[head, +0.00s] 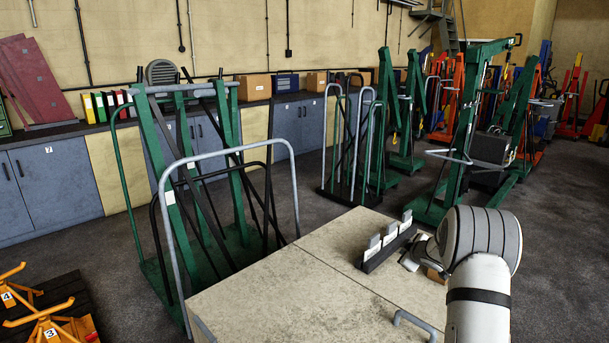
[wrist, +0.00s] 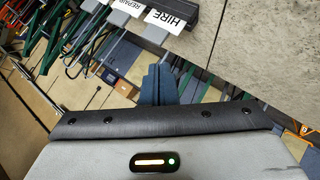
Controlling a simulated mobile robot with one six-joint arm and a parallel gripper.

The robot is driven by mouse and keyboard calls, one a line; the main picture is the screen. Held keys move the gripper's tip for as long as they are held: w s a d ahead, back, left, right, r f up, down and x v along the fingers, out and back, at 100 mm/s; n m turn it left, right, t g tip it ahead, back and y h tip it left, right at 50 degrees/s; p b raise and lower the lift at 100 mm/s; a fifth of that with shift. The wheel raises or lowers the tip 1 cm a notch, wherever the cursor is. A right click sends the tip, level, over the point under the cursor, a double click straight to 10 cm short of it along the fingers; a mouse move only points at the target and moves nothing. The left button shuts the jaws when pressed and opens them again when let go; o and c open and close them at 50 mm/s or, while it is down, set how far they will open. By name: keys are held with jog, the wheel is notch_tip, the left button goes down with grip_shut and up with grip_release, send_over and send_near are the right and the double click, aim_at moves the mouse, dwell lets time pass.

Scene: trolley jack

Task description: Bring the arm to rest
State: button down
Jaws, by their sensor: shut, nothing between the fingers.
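My arm (head: 482,290) rises at the lower right of the head view, with white links and a grey banded joint, over the right part of the pale worktop (head: 290,285). In the wrist view my gripper (wrist: 158,84) shows as two blue-grey fingers close together, with nothing between them. In the head view the gripper is mostly hidden behind the arm, so I cannot tell its exact height above the worktop.
A dark rack with several upright label cards (head: 388,240) stands on the worktop, left of my arm. Its cards, reading HIRE and REPAIR, show in the wrist view (wrist: 165,18). A green trolley rack (head: 185,180) stands left of the worktop. Green hoists (head: 465,140) stand behind.

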jog(key=s+a+r+m+g+h, duration=0.1)
jog(key=s+a+r+m+h, duration=0.15)
jog(key=s+r, duration=0.6)
jog(key=s+a+r+m+g+h, duration=0.2)
jog(key=s+a+r+m, duration=0.2)
jog(key=s+r, duration=0.45)
jog(key=s+a+f+m+g+y, duration=0.1)
jog(key=s+a, duration=0.3)
jog(key=s, duration=0.6)
jog(key=s+a+m+g+y, duration=0.1)
jog(key=s+a, duration=0.4)
jog(key=s, duration=0.6)
jog(key=s+a+f+m+g+y, duration=0.1)
jog(key=s+a+g+y, duration=0.1)
jog(key=s, duration=0.9)
jog(key=a+g, duration=0.1)
jog(key=a, duration=0.1)
jog(key=shift+a+f, duration=0.35)
